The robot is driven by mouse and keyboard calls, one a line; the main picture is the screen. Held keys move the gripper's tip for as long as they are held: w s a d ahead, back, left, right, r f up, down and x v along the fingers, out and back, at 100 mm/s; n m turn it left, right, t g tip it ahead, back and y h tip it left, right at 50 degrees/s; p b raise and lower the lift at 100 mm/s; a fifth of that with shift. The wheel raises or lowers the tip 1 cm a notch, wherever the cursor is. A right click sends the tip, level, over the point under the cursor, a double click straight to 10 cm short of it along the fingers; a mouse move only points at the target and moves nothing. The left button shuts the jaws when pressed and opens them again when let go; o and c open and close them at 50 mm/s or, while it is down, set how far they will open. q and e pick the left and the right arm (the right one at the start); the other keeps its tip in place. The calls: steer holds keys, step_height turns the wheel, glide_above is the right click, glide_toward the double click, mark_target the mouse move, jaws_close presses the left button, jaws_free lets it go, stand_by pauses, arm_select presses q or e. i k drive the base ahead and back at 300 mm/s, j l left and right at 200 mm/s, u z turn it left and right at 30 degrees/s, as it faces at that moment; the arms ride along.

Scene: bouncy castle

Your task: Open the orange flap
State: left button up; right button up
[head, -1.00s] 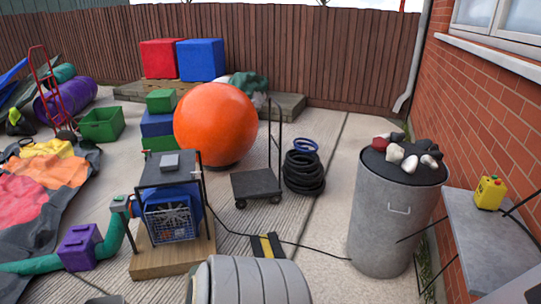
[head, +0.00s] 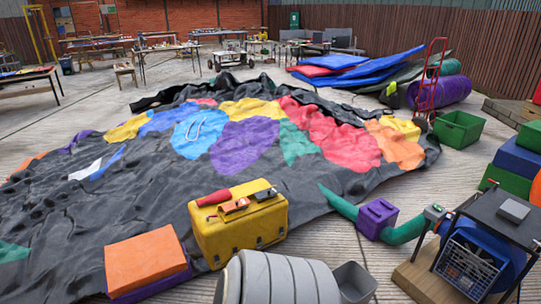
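A large deflated bouncy castle (head: 60,225) lies spread on the concrete, black with coloured patches. Orange areas show on it, one at its right end (head: 396,147) beside a yellow patch. I cannot tell whether any of these is the orange flap. A green tube with a purple box (head: 377,217) runs between the castle's right edge and a blue blower in a black frame (head: 478,250). Neither gripper is in view. A grey ribbed part of my own body fills the bottom middle.
A yellow toolbox (head: 238,232) with tools on its lid and an orange block (head: 145,262) on a purple one stand at the near edge. A green crate (head: 459,130) and red hand truck (head: 429,80) are at right. Workbenches (head: 170,52) line the back.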

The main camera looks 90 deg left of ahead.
mark_target(229, 206)
steer(key=u, duration=3.1)
steer(key=i+z, duration=0.25)
steer(key=i, duration=1.6)
steer(key=j, duration=0.1)
